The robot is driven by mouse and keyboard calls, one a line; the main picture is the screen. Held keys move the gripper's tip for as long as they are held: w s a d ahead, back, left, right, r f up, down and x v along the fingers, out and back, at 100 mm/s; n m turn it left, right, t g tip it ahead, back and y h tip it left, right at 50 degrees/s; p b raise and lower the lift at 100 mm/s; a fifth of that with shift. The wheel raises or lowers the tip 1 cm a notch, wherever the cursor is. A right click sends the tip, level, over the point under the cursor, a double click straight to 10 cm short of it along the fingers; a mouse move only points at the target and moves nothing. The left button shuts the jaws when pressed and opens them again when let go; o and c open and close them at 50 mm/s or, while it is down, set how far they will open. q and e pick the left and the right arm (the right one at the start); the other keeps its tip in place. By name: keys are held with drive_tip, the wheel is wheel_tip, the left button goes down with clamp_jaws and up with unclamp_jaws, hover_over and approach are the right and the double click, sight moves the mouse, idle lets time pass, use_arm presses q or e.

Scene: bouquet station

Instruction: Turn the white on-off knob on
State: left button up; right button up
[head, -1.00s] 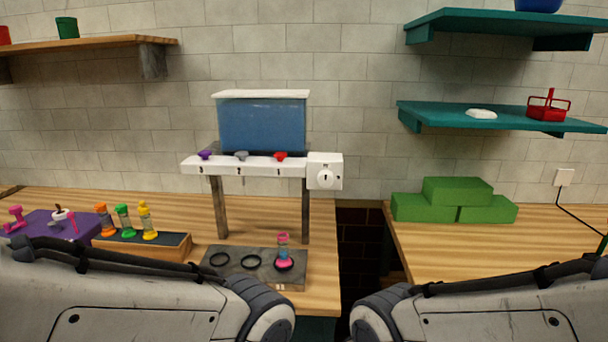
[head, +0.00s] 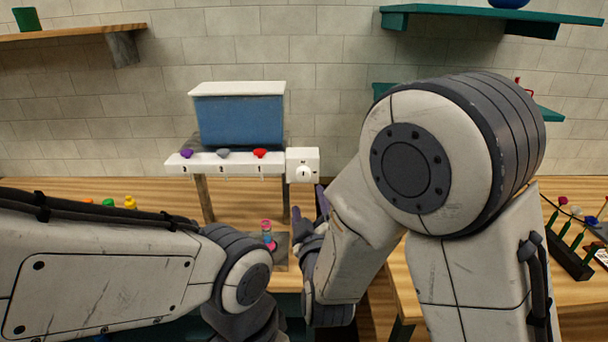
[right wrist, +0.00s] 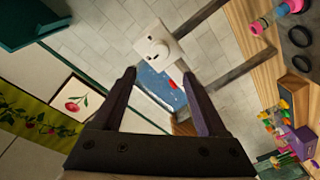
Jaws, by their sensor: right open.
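The white on-off knob (head: 303,173) is a round dial on a white box at the right end of a white rail, under a blue tank (head: 240,120). Its dark mark looks upright in the head view. The knob also shows in the right wrist view (right wrist: 159,49), beyond the fingertips. My right gripper (head: 309,203) is in front of and a little below the box, apart from the knob. In the right wrist view its two dark fingers (right wrist: 159,74) are spread with nothing between them. My left arm shows at lower left, but its gripper cannot be made out.
Purple, grey and red valves (head: 260,153) sit along the rail. A pink-and-blue vial (head: 267,235) stands below, partly hidden by my arms. Teal shelves (head: 490,15) hang at right and a wooden shelf (head: 75,32) at left. A gap separates the two tables.

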sight(303, 177)
drive_tip(key=w+p, duration=0.1)
drive_tip(key=w, duration=0.2)
drive_tip(key=w+p, duration=0.1)
drive_tip(key=w, duration=0.1)
drive_tip(key=w+p, duration=0.1)
drive_tip(key=w, duration=0.2)
drive_tip(key=shift+w+a+r, duration=0.15)
drive_tip(key=shift+w+a, duration=0.15)
drive_tip(key=shift+a, duration=0.1)
drive_tip(key=shift+w+a+p, duration=0.1)
drive_tip(key=shift+w+p, duration=0.25)
drive_tip(key=shift+w, duration=0.3)
clamp_jaws()
